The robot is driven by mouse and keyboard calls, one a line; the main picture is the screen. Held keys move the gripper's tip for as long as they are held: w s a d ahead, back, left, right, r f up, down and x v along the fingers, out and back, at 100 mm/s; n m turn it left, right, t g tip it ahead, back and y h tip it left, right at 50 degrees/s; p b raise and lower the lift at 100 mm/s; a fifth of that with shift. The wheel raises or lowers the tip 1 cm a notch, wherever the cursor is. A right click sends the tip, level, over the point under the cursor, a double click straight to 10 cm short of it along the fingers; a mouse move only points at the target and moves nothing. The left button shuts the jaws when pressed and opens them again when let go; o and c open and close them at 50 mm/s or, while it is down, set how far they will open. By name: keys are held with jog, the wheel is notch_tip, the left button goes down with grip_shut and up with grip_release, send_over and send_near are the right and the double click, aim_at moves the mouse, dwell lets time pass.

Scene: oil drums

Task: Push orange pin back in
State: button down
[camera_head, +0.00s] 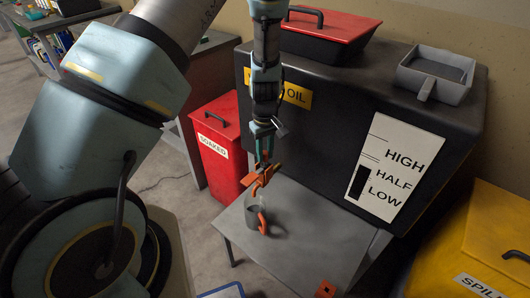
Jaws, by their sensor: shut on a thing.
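My gripper (263,158) hangs down above the small grey table, in the middle of the view. It is shut on an orange piece (264,176), which has a crosswise part and a curved lower end. I cannot tell whether this piece is the orange pin. Just below it, a grey cup-like container (254,213) stands on the table, with an orange curved part (263,223) on its right side. The held piece is close above the container; I cannot tell whether they touch. A small orange block (326,289) is at the table's front edge.
The grey table (300,235) is mostly bare to the right of the container. Behind it stands the large black oil tank (340,95) with a level gauge (394,168). A red bin (220,148) is at left, and a yellow spill box (490,235) at right.

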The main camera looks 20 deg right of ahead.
jog(key=shift+f+b, duration=0.65)
jog(key=shift+f, duration=0.35)
jog(key=c, duration=0.6)
grip_release()
